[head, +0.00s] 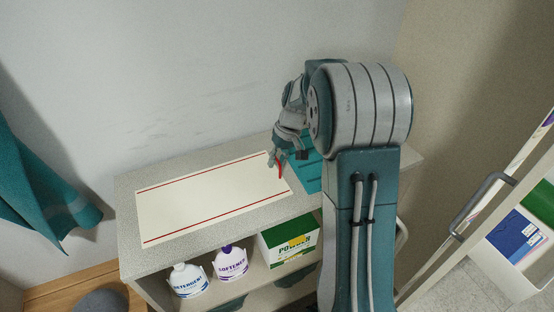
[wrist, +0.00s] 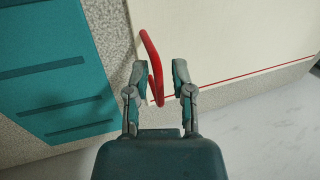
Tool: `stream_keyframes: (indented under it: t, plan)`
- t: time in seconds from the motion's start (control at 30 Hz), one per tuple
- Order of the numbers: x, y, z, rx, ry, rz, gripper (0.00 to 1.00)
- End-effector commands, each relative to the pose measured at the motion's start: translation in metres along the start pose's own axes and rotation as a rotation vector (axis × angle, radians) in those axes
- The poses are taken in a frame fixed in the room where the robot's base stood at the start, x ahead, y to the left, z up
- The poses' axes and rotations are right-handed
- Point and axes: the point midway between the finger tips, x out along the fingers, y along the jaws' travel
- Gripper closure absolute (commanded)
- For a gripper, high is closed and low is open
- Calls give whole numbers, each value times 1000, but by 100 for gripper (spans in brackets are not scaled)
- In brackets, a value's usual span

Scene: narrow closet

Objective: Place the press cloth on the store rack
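The press cloth looks to be the flat cream sheet (head: 210,198) with a red stripe along each long side, lying on the grey speckled unit top. It also shows in the wrist view (wrist: 235,45). A red loop (wrist: 146,45) stands at its end near my gripper. My gripper (wrist: 159,72) is open, with its two fingers apart and the lower part of the loop between them. In the head view my gripper (head: 283,157) is low over that end of the cloth, partly hidden by my arm. I cannot tell which thing is the store rack.
A teal slotted panel (wrist: 55,70) lies beside the cloth. Below are a detergent bottle (head: 188,281), a softener bottle (head: 231,263) and a green-white powder box (head: 288,241). A teal cloth (head: 40,190) hangs at left. A handled panel (head: 480,205) stands at right.

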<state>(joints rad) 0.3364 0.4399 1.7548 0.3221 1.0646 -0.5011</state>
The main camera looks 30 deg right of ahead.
Motion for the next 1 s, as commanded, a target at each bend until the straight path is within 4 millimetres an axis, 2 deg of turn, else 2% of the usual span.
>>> stream_keyframes:
  t: [0.3,0.43,0.57,0.8,1.0]
  plan:
    - [0,0,0,0,0,0,57]
    - [-8,0,0,0,1,1,57]
    - [-30,0,-1,0,5,3,57]
    - [-81,1,-1,0,4,2,57]
    - [-111,0,0,0,2,1,57]
